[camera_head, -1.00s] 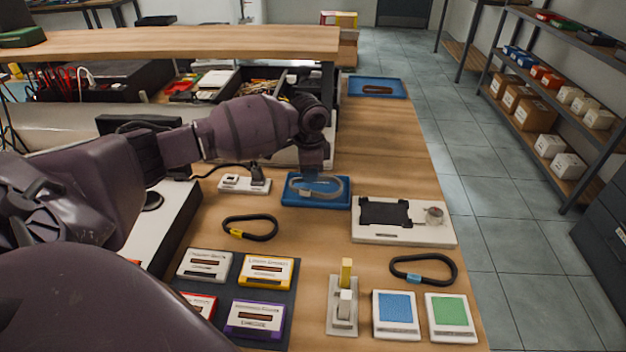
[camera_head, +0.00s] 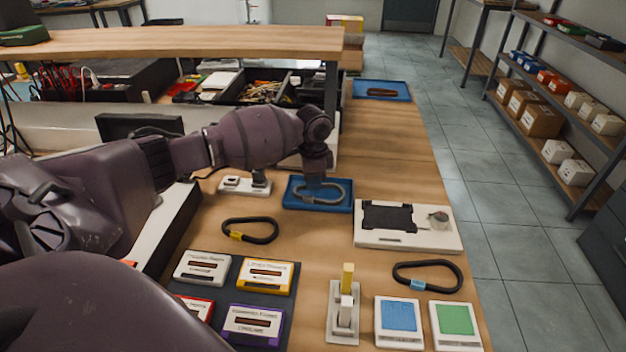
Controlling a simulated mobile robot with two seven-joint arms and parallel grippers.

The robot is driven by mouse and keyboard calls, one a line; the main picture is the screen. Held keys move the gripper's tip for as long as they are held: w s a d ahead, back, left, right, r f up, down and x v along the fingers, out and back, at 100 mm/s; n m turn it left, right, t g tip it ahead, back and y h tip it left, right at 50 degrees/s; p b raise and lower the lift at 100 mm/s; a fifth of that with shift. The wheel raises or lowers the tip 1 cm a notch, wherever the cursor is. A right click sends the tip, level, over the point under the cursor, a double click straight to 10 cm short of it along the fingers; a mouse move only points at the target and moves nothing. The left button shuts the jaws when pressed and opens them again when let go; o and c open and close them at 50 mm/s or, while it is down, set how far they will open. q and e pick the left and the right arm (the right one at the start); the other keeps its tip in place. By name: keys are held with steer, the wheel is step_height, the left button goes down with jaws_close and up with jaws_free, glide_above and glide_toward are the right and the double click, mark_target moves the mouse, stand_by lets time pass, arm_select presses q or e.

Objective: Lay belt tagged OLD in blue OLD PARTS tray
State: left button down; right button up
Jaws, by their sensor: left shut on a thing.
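A grey belt loop (camera_head: 335,195) is at the blue tray (camera_head: 291,206) in the middle of the bench, within the tray's outline. My left gripper (camera_head: 317,182) points down over the tray and is shut on the grey belt; its fingertips are partly hidden by the wrist. I cannot tell whether the belt rests on the tray floor. No OLD tag or tray lettering is legible. A black belt with a yellow tag (camera_head: 250,230) lies in front and left of the tray. Another black belt with a blue tag (camera_head: 428,276) lies at the front right. My right gripper is not in view.
A white deck unit (camera_head: 407,226) stands right of the tray, a small white device (camera_head: 244,186) left. Cassettes (camera_head: 265,276) on a dark mat, a stand with a yellow post (camera_head: 346,308), and blue and green pads fill the front. Another blue tray (camera_head: 382,91) sits far back.

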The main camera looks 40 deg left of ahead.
arm_select(q)
steer(key=c, duration=1.6)
jaws_free()
steer(key=shift+r, duration=0.15)
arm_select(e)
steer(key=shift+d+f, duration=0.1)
